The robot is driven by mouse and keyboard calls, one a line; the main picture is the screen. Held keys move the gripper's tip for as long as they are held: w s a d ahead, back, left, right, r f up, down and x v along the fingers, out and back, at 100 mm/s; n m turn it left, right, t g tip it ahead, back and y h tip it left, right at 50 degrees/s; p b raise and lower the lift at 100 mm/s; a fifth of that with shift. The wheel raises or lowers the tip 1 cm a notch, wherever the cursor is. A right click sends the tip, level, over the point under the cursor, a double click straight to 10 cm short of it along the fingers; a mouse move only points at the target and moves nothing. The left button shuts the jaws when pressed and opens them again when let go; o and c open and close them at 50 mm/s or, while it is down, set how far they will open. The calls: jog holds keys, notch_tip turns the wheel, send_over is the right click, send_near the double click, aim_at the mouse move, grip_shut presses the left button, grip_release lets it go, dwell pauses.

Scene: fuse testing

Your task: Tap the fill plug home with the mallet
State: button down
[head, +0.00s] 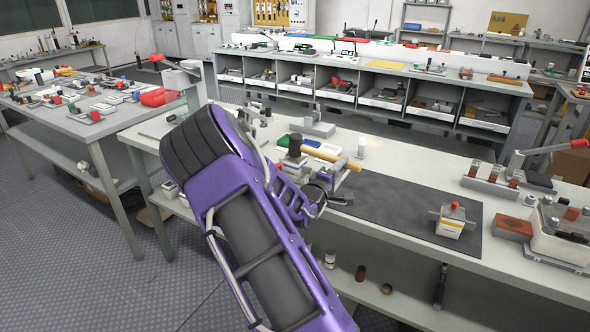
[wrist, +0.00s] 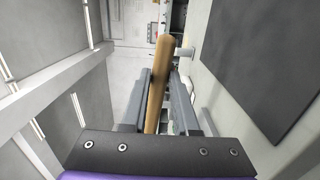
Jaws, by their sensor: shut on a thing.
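My gripper (head: 342,172) is shut on the wooden handle (head: 330,157) of the mallet, above the left end of the dark mat. The mallet's dark head (head: 295,145) is at the handle's left end. In the wrist view the pale handle (wrist: 160,62) runs between my gripper's fingers (wrist: 161,85); the head is not clear there. A cream box-shaped fuse body (head: 450,225) with metal ends stands upright on the mat, right of my gripper and apart from it. A red plug (head: 455,206) shows on its top; how deep it sits I cannot tell.
The dark mat (head: 385,205) is bare between my gripper and the fuse body. A reddish-brown block (head: 513,227) and a cream bin (head: 560,243) stand right of the mat. Green and blue trays and a grey stand (head: 313,125) are behind my gripper.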

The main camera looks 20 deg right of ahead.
notch_tip(320, 180, up, 8)
jog(key=p, duration=0.5)
jog(key=shift+r, duration=0.25)
jog(key=shift+r, duration=0.15)
jog(key=shift+r+p, duration=0.55)
jog(key=shift+r, duration=0.9)
jog(key=c, duration=1.2)
grip_release()
grip_shut()
